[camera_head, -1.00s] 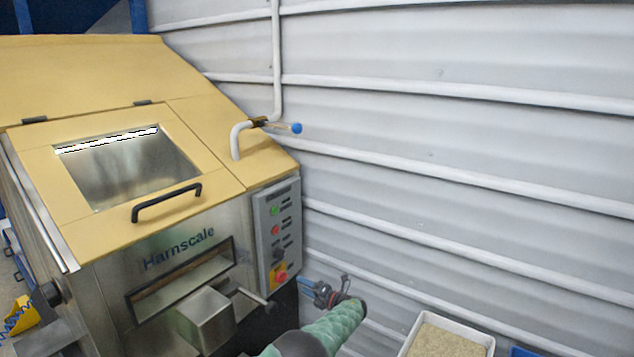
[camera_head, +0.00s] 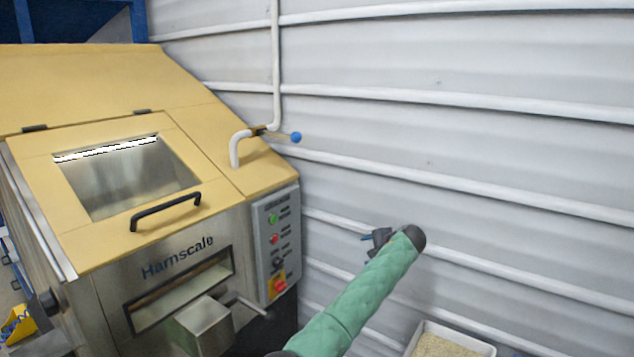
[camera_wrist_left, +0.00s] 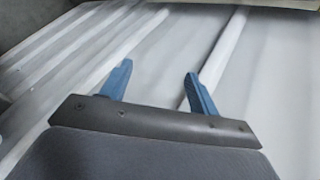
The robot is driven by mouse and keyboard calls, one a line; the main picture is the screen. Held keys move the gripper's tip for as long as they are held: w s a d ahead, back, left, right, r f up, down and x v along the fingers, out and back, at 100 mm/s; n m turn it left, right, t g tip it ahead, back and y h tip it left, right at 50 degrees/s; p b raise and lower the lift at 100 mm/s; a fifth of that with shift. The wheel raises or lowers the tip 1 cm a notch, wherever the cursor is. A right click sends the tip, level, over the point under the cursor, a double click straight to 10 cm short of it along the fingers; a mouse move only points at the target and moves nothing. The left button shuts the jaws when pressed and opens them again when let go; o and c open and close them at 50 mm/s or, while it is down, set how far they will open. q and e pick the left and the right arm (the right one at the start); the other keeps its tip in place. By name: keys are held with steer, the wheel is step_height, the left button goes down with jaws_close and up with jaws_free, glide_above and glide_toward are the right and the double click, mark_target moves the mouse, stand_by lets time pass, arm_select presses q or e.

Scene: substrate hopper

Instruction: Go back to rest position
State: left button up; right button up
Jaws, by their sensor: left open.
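My left arm (camera_head: 350,300), in a green sleeve, reaches up from the bottom middle of the head view in front of the corrugated wall. My left gripper (camera_head: 366,238) is at its far end, small and partly hidden behind the forearm, right of the machine's control panel. In the left wrist view the left gripper (camera_wrist_left: 157,75) shows two blue fingers spread apart with nothing between them, and the pale ribbed wall beyond. My right gripper is in neither view.
The yellow-topped steel hopper machine (camera_head: 80,240) stands at the left with its windowed lid (camera_head: 190,170) down. A pipe with a blue-knobbed valve (camera_head: 295,137) runs up the wall (camera_head: 470,130). A white tray of grainy substrate (camera_head: 440,345) is at the bottom right.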

arm_select(q)
steer(key=s+a+r+n+h, duration=0.1)
steer(key=s+a+n+h, duration=0.1)
steer(key=s+n+h, duration=0.3)
steer(key=s+a+r+n+h, duration=0.1)
steer(key=s+a+r+n, duration=0.1)
steer(key=s, duration=0.4)
steer(key=s+a+f+n+h, duration=0.1)
steer(key=s+a+f, duration=0.2)
steer(key=s+a, duration=0.3)
steer(key=s+a+f+n+g+h, duration=0.1)
steer(key=s+a+f, duration=0.2)
steer(key=s+a, duration=0.35)
steer(key=s+a+f+n+h, duration=0.1)
steer(key=s+a+f, duration=0.2)
steer(key=s, duration=0.5)
steer(key=s+a+f+g, duration=0.2)
steer(key=s+a+f, duration=0.2)
steer(key=s+f, duration=0.4)
steer(key=s+a+f+n+g+y, duration=0.1)
steer(key=s+a+f, duration=0.3)
steer(key=s, duration=1.3)
steer(key=s+a+f+g, duration=0.3)
steer(key=s+a+f, duration=0.2)
steer(key=s+f, duration=0.8)
steer(key=shift+n+y, duration=0.3)
steer(key=shift+n, duration=0.1)
steer(key=shift+a+f, duration=0.1)
steer(key=shift+a, duration=0.05)
